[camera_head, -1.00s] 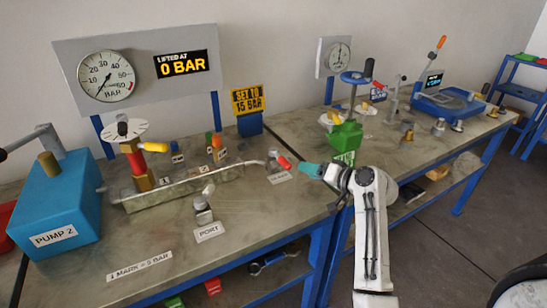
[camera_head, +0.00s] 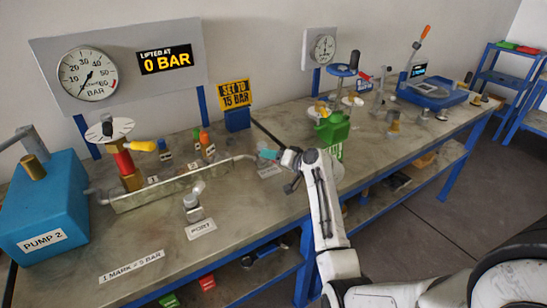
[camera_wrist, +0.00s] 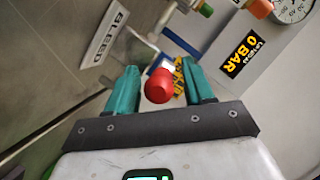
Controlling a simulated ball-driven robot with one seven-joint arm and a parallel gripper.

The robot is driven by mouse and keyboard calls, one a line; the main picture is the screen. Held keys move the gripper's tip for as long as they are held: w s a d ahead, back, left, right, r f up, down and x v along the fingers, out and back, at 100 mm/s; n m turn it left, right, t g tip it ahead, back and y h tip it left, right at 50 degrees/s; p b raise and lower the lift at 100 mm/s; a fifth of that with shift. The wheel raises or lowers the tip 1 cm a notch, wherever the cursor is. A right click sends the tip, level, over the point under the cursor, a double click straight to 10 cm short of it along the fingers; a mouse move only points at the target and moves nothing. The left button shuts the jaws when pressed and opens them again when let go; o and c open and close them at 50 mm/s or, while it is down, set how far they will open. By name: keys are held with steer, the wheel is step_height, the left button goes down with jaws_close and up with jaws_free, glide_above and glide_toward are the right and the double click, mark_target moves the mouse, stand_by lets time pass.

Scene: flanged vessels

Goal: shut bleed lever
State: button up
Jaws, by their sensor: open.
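The bleed lever's red knob (camera_wrist: 159,86) shows in the wrist view, between the two teal fingers of my gripper (camera_wrist: 160,74). The fingers are open, one on each side, with a visible gap to the knob. A white BLEED label (camera_wrist: 104,34) lies on the bench beside it. In the head view my gripper (camera_head: 267,154) is at the right end of the bench pipe. There it covers the red knob, and the lever's shaft is mostly hidden. The label (camera_head: 270,171) is partly hidden behind my gripper.
A metal pipe and trough (camera_head: 185,185) run left of my gripper. A yellow sign on a blue stand (camera_head: 237,118) is behind it. A green container (camera_head: 332,130) stands close on the right. The PORT fitting (camera_head: 193,205) and blue pump (camera_head: 42,205) are farther left.

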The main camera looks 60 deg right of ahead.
steer(key=shift+c, duration=0.3)
jaws_close()
stand_by(0.4)
